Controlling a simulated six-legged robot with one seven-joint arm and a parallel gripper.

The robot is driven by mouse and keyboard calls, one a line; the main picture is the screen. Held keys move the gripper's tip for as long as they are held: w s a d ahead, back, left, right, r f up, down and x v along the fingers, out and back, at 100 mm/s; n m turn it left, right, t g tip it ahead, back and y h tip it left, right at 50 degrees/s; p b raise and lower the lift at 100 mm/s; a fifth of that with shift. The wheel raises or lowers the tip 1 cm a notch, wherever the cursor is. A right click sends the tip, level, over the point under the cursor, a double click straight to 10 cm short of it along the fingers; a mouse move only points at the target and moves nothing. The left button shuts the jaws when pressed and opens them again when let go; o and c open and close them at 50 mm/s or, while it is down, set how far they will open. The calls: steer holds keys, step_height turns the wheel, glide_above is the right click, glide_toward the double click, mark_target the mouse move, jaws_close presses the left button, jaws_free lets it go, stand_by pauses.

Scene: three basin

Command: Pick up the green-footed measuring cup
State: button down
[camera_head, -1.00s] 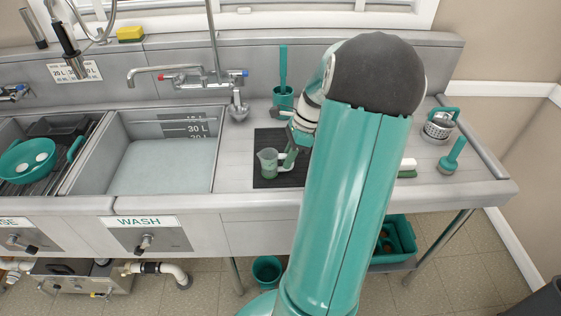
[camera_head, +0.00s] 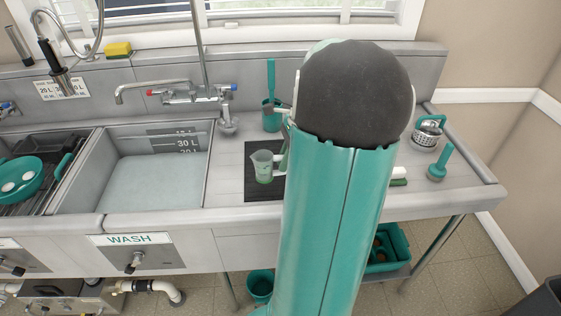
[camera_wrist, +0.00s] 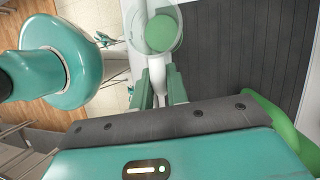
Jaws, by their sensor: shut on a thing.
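The clear measuring cup (camera_head: 262,166) with a green foot shows in the head view over the dark ribbed mat (camera_head: 252,190), just left of my arm. It is upright and seems a little above the mat, though the gap is hard to judge. In the wrist view the cup (camera_wrist: 160,28) is at the top, its round green foot visible. My gripper (camera_wrist: 159,84) is shut on the cup's pale handle, one green finger on each side. In the head view my arm hides most of the gripper.
The wash basin (camera_head: 118,190) lies left of the mat. A teal holder (camera_head: 271,115) with a tall handle stands behind it. A teal-handled brush (camera_head: 440,163) and a metal strainer basket (camera_head: 428,131) stand to the right. The tap (camera_head: 185,94) is behind the basin.

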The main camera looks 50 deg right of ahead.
steer(key=s+a+r, duration=0.4)
steer(key=s+r, duration=0.2)
steer(key=s, duration=0.4)
steer(key=shift+a+r, duration=0.2)
stand_by(0.3)
steer(key=c, duration=2)
jaws_free()
steer(key=shift+c, duration=0.2)
jaws_close()
